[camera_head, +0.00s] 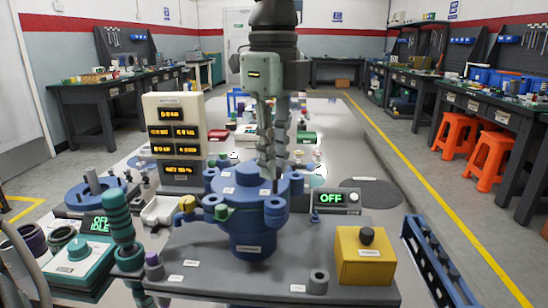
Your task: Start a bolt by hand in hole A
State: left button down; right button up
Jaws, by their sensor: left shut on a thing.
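The blue flanged test body (251,235) stands on a dark grey base plate, with several blue lugs and bolt positions around its round top. My left gripper (271,176) comes down from above with its ribbed grey-green fingers pointing down at the far right part of the flange top. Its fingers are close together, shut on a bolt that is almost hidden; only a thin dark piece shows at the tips. I cannot tell whether the bolt touches a hole. No letter A is readable on the flange. My right gripper is not in view.
A yellow box (364,257) with a black knob sits at the right of the plate. A display reading OFF (331,198) stands behind it. A cream panel of readouts (174,130) rises at the left. A teal striped column (118,215) stands front left, and a blue rack (432,262) lies right.

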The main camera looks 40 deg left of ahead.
aim_at(274, 182)
pick_arm(q)
jog(key=shift+f, duration=0.15)
jog(key=shift+f+b, duration=0.8)
jog(key=shift+b, duration=0.15)
jog(key=shift+f+b, duration=1.05)
jog(key=shift+b, duration=0.2)
dwell(1.3)
jog(key=shift+m, duration=1)
jog(key=shift+m+p, duration=0.3)
jog(key=shift+m, duration=0.8)
jog(key=m, duration=0.4)
jog(key=shift+p, duration=0.3)
